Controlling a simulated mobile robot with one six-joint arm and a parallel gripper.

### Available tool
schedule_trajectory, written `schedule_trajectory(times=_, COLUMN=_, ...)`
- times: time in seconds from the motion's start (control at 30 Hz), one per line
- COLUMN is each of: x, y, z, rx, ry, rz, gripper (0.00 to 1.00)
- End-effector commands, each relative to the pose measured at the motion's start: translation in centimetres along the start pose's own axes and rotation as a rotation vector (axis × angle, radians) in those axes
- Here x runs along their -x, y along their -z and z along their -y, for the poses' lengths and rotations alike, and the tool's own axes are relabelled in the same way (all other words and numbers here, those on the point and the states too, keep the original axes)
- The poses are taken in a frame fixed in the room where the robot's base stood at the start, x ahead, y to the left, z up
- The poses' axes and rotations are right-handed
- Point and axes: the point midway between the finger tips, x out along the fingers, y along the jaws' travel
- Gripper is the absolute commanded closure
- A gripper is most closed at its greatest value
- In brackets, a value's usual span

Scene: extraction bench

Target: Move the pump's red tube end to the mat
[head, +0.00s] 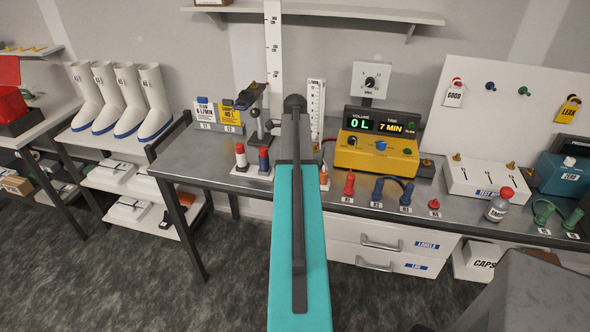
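The pump may be the yellow box (376,155) on the grey bench, under a display reading "0 L" and "7 MIN". A larger red fitting (349,184) stands upright in front of it, and a smaller red fitting (434,205) stands farther right. A slim red-orange piece (324,176) shows just right of my arm. I cannot tell which is the pump's red tube end. I cannot make out a mat. My arm's teal link crosses the middle and hides part of the bench. I cannot make out my gripper.
Two blue fittings (378,189) (406,194) are joined by a dark tube. Red-topped (241,156) and blue-topped (264,160) pegs stand left of my arm, near a dark stand (262,126). A white test box (486,179) and grey bottle (499,208) stand right. The bench's left front is clear.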

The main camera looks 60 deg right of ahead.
Motion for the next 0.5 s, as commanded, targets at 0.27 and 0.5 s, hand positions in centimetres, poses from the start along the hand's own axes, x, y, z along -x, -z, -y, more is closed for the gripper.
schedule_trajectory(times=0.27, x=-0.35, y=0.02, z=0.0, rx=0.0, ry=0.0, rz=0.0, gripper=1.0)
schedule_trajectory(times=0.5, x=-0.66, y=0.03, z=0.0, rx=0.0, ry=0.0, rz=0.0, gripper=1.0)
